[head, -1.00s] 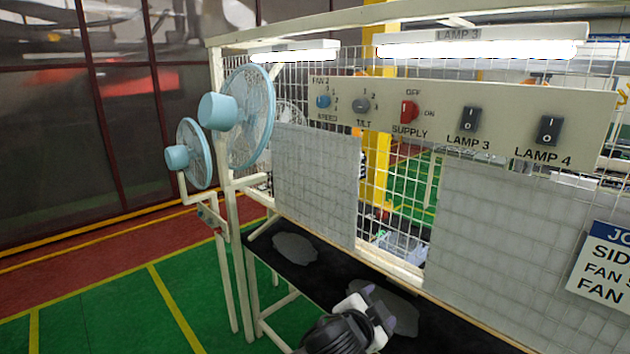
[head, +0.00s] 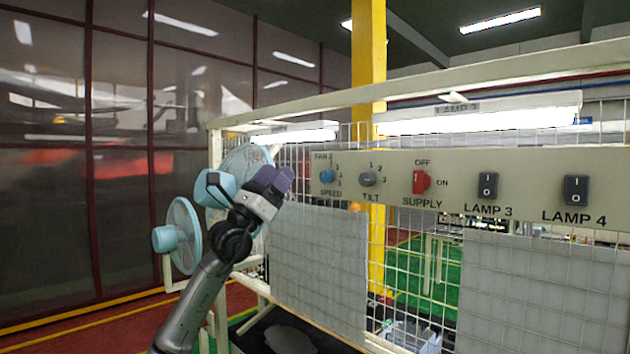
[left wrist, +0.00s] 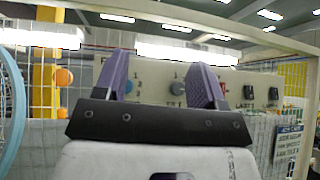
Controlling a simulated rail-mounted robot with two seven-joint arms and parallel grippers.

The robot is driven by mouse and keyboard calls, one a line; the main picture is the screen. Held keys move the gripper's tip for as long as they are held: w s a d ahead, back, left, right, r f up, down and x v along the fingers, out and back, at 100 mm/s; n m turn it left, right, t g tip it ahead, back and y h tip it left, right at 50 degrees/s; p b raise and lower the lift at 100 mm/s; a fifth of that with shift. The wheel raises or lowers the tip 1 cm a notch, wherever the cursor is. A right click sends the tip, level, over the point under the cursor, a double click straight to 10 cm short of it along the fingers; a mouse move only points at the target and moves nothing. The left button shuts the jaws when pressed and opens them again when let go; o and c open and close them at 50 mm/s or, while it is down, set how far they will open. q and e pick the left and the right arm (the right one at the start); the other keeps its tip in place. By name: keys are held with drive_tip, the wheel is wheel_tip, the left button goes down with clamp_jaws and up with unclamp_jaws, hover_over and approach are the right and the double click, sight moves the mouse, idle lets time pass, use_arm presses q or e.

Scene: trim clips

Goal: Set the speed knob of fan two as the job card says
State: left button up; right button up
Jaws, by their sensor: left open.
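The blue speed knob (head: 327,177) sits at the left end of the cream panel, under the label FAN 2. Its setting is too small to read. My left gripper (head: 278,181) is open and empty, raised to the left of the knob and apart from it in the head view. In the left wrist view the knob (left wrist: 128,87) shows beside the left finger of my gripper (left wrist: 165,78), partly hidden by it. The job card (left wrist: 289,141) is at the lower right there, its text unreadable. My right gripper is not in view.
Right of the speed knob are a grey tilt knob (head: 368,178), a red supply switch (head: 420,182) and two black lamp switches. Two blue fans stand at the left; my arm partly covers the nearer one (head: 216,190). White wire mesh (head: 400,240) lies below the panel.

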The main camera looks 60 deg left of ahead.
sight(323, 177)
use_arm(q)
drive_tip(key=w+a+f+n+g+y, duration=0.2)
drive_tip(key=w+a+f+g+y, duration=0.25)
drive_tip(key=f+g, duration=0.2)
drive_tip(key=p+x, duration=0.5)
drive_tip(key=x, duration=0.2)
drive_tip(key=p+x, duration=0.3)
drive_tip(key=x, duration=0.1)
drive_tip(key=shift+w+d+r+p, duration=0.25)
drive_tip(key=shift+d+r+p, duration=0.05)
drive_tip(key=shift+f+p+x, duration=0.2)
drive_tip(key=shift+p+x, duration=0.4)
drive_tip(key=shift+x, duration=0.35)
drive_tip(key=shift+w+a, duration=0.1)
drive_tip(key=shift+m, duration=0.3)
drive_tip(key=c, duration=0.9)
